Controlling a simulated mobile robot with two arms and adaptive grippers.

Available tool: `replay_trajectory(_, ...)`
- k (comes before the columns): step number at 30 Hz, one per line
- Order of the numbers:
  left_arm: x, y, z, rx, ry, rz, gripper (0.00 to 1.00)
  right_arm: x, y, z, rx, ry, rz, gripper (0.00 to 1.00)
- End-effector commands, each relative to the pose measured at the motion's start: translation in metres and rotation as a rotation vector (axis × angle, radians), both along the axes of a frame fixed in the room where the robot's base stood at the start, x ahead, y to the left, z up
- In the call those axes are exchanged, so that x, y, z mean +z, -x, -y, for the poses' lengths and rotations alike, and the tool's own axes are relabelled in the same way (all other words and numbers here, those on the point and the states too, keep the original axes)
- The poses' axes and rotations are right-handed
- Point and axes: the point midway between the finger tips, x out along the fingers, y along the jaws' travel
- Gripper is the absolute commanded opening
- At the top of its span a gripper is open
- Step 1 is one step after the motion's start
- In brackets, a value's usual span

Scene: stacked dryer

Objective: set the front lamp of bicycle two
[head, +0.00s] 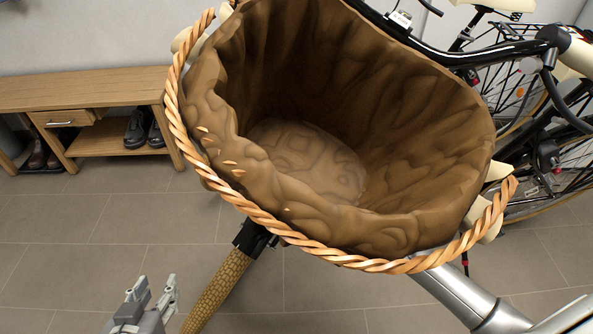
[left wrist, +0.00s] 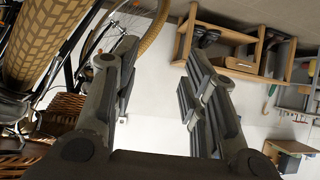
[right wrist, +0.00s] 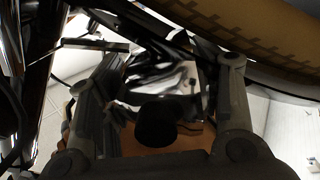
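In the head view, a bicycle's large brown-lined basket (head: 310,165) fills the middle, and its tan tyre (head: 220,292) shows below. My left gripper (head: 150,290) is left of the tyre, open and empty; the left wrist view shows its fingers (left wrist: 160,85) wide apart. My right gripper is hidden in the head view behind the basket. In the right wrist view its fingers (right wrist: 165,95) are apart, with a glossy black and chrome part (right wrist: 160,85), perhaps the front lamp, between or beyond them. I cannot tell whether they touch it. A dark round knob (right wrist: 156,124) is in front of that part.
A wooden bench (head: 90,90) with a drawer and shoes stands at the left wall. Another bicycle (head: 560,150) stands at the right, behind the handlebar (head: 490,55). The tiled floor (head: 110,215) at the left is clear. The tyre (right wrist: 250,35) passes close above my right gripper.

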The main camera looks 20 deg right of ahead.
Motion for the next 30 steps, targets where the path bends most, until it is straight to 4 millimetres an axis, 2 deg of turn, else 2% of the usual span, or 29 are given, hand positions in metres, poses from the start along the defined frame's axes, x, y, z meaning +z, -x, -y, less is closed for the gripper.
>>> replay_trajectory(1, 0.0, 0.0, 0.0, 0.0, 0.0, 0.0, 0.4, 0.0, 0.0, 0.0, 0.0, 0.0, 0.0, 0.48)
replay_trajectory(9, 0.0, 0.0, 0.0, 0.0, 0.0, -0.001, 0.4, 0.0, 0.0, 0.0, 0.0, 0.0, 0.0, 0.14)
replay_trajectory(11, 0.0, 0.0, 0.0, 0.0, 0.0, -0.001, 0.4, 0.0, 0.0, 0.0, 0.0, 0.0, 0.0, 0.08)
replay_trajectory(17, -0.007, 0.008, -0.004, 0.006, -0.014, -0.058, 0.4, 0.002, 0.0, 0.0, 0.007, -0.011, -0.011, 0.08)
replay_trajectory(24, -0.037, 0.048, -0.019, 0.023, -0.067, -0.301, 0.4, 0.005, 0.0, 0.002, 0.033, -0.056, -0.054, 0.08)
replay_trajectory(30, -0.052, 0.09, -0.033, 0.039, -0.112, -0.509, 0.4, 0.007, 0.0, 0.003, 0.061, -0.104, -0.102, 0.08)
